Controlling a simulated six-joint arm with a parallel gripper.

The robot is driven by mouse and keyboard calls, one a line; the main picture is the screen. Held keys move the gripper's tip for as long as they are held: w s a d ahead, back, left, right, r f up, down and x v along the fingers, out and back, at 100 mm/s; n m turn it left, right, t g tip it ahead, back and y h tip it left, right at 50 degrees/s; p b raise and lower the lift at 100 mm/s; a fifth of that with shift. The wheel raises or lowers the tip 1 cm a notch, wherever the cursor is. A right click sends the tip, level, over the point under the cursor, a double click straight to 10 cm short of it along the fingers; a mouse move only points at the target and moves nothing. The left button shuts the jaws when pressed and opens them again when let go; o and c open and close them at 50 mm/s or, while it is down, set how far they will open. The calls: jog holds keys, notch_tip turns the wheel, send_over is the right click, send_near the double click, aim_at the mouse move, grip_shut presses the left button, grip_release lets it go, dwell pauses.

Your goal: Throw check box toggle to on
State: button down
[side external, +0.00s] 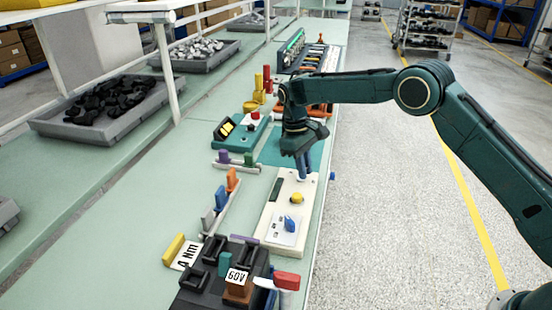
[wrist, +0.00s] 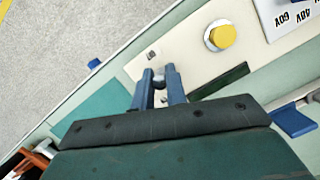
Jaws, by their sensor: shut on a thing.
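The check box, a cream panel (side external: 272,222), lies near the table's right edge in the side view; part of it also shows in the wrist view (wrist: 190,62). It carries a yellow button (side external: 297,198) and a blue knob (side external: 290,223) on a white dial plate. My gripper (side external: 303,177) points down at the box's far end. In the wrist view its two blue fingers (wrist: 160,84) are shut on the toggle (wrist: 158,76), a small grey lever with a rounded tip. The toggle's base is mostly hidden, and I cannot tell which way it is set.
A rack with coloured pieces (side external: 220,200) is left of the box. A teal unit with a red button (side external: 240,130) stands beyond.

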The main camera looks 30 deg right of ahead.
jog(key=c, duration=1.4)
grip_release()
jog(key=shift+c, duration=0.2)
jog(key=shift+s+d+t+y, duration=0.1)
jog(key=shift+d+t+y, duration=0.2)
jog(key=shift+t, duration=0.1)
jog(key=shift+s+d+f+t+y, duration=0.1)
jog(key=shift+s+t+y, duration=0.2)
jog(key=shift+t+y, duration=0.35)
notch_tip(320, 180, up, 14)
jog(key=d, duration=0.1)
jog(key=s+d+r+m+t, duration=0.1)
jog(key=s+r, duration=0.5)
jog(key=s, duration=0.2)
jog(key=s+d+r+m+t, duration=0.1)
jog(key=s+r+t, duration=0.1)
jog(key=s+r, duration=0.4)
jog(key=shift+s+d, duration=0.25)
jog(key=shift+s, duration=0.9)
